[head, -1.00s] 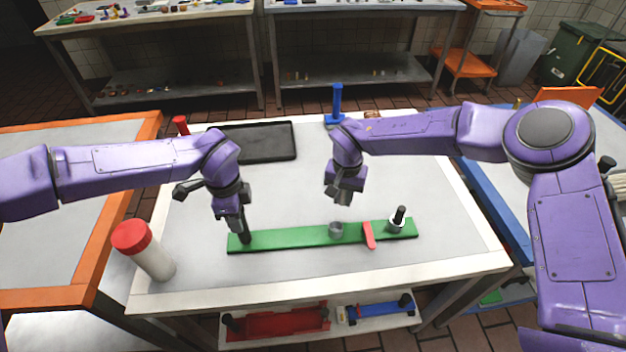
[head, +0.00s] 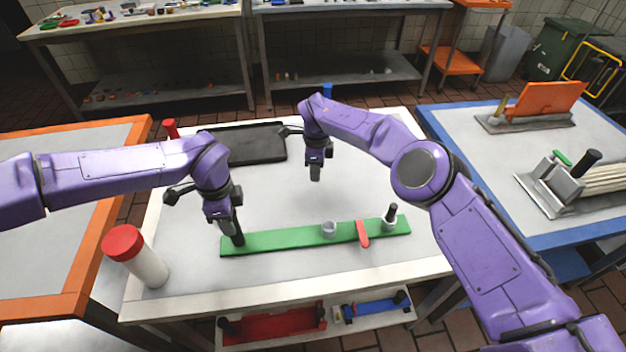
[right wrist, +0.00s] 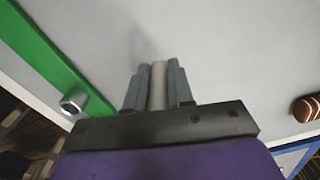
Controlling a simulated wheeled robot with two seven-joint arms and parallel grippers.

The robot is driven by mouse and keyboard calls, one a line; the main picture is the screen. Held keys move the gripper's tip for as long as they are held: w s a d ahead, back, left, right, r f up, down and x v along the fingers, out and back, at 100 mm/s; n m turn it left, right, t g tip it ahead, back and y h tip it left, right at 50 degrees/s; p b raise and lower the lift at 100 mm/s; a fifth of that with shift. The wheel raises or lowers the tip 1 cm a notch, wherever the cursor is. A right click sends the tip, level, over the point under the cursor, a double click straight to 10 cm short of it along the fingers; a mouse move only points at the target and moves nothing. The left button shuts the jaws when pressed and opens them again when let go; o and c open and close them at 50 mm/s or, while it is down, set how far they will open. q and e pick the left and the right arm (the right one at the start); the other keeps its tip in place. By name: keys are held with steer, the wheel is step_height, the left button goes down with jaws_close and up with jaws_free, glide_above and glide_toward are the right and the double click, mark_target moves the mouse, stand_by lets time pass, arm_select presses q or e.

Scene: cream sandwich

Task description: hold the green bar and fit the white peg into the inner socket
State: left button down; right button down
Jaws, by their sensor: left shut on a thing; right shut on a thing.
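The green bar (head: 285,239) lies flat near the front of the white-edged table. A black post (head: 238,241) stands at its left end, and my left gripper (head: 233,228) is shut on that post. A grey inner socket (head: 329,229) sits mid-bar and looks empty; a grey socket also shows in the right wrist view (right wrist: 74,100). A second socket (head: 389,224) with a dark post in it is near the right end. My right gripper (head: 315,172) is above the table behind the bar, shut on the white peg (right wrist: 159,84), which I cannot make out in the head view.
A red strip (head: 362,233) lies across the bar between the sockets. A red-capped white container (head: 147,265) stands at front left. A black tray (head: 245,145) lies at the back. A brown striped item (right wrist: 305,108) is at the right wrist view's edge. The table middle is clear.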

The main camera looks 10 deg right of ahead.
mark_target(316, 188)
step_height(316, 188, down, 4)
steer(key=shift+f, duration=0.1)
steer(key=shift+f, duration=0.1)
steer(key=c, duration=1)
jaws_free()
